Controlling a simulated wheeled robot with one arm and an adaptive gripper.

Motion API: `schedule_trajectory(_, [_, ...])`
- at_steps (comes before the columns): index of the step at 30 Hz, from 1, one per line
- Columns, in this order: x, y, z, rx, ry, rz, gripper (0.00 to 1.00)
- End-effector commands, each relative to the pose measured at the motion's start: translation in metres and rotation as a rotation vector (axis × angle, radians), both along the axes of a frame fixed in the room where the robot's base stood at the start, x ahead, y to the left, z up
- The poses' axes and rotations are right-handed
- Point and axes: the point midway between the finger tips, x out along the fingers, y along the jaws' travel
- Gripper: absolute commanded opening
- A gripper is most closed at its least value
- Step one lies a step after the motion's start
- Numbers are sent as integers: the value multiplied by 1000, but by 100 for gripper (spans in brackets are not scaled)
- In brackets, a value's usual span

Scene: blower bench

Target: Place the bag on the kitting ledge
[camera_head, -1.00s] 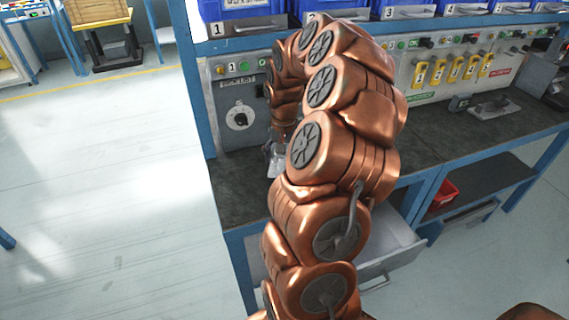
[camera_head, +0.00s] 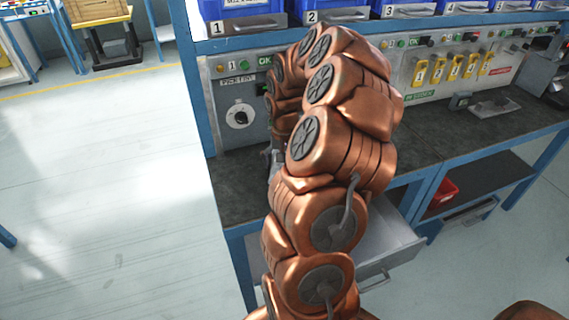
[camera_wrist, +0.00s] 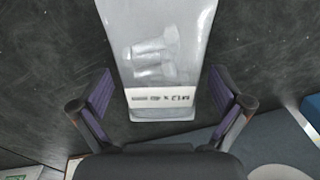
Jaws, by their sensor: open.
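The bag (camera_wrist: 163,50) is a clear, pale plastic bag with grey bolt-like parts inside and a printed label at its near end. In the wrist view it lies on the dark worktop (camera_wrist: 60,60), between the two fingers of my gripper (camera_wrist: 160,78). The fingers are open with purple inner pads, and a gap shows on each side of the bag. In the head view my arm hides most of the gripper and bag; only a small grey-white patch shows beside the arm. I cannot tell which surface is the kitting ledge.
Blue numbered bins (camera_head: 240,14) stand on the shelf above the bench. A control panel with a knob (camera_head: 238,118) is behind the worktop. A drawer (camera_head: 385,255) stands open below. A red bin (camera_head: 442,192) sits on the lower shelf. The floor at left is clear.

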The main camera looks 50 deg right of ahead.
Motion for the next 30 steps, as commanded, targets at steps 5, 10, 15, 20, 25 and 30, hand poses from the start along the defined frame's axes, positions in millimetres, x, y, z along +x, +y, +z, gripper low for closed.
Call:
schedule_trajectory(5, [0,0,1,0,0,0,100])
schedule_trajectory(10, [0,-1,12,-2,-1,-1,100])
schedule_trajectory(15, [1,-1,42,-4,-3,-1,100])
schedule_trajectory(20, [1,-1,75,-5,-4,-1,100])
schedule_trajectory(25, [0,0,101,-1,0,0,100])
schedule_trajectory(30, [1,-1,118,-2,-2,-1,100])
